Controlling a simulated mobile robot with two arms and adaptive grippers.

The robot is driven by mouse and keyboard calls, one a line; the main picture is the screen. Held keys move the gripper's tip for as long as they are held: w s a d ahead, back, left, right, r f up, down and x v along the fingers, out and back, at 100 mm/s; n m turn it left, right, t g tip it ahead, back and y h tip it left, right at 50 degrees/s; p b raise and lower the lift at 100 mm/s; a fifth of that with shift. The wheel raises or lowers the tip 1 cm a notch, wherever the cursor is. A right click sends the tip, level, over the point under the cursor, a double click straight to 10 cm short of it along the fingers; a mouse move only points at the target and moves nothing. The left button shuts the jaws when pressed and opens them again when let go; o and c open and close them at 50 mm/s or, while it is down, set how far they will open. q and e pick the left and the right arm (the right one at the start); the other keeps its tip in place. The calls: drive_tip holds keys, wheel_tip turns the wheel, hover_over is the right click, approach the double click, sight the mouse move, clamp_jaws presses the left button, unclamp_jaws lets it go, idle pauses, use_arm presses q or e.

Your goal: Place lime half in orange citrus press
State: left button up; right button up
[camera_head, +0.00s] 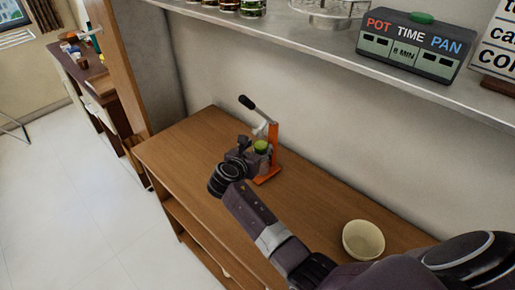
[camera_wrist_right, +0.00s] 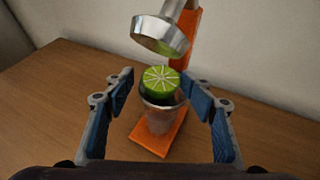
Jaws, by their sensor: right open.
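The orange citrus press stands on the wooden table in the head view (camera_head: 272,135), with its dark-tipped lever raised. In the right wrist view its orange base (camera_wrist_right: 158,134) and metal press head (camera_wrist_right: 162,35) show. The lime half (camera_wrist_right: 160,79) sits in the top of the press's metal cup (camera_wrist_right: 163,108), cut face up and slightly tilted, under the raised head. It shows as a green spot in the head view (camera_head: 261,146). My right gripper (camera_wrist_right: 160,92) is open, its blue-padded fingers on either side of the lime and apart from it. My left gripper is not in view.
A cream bowl (camera_head: 363,240) stands on the table (camera_head: 185,150) to the right of the press. A metal shelf (camera_head: 330,40) above holds a timer box (camera_head: 415,45) and several jars. The table left of the press is clear.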

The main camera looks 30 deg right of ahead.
drive_tip(key=shift+s+r, duration=0.1)
drive_tip(key=b+v, duration=0.1)
drive_tip(key=v, duration=1.1)
drive_tip(key=shift+r+b, duration=0.25)
drive_tip(key=shift+b, duration=0.15)
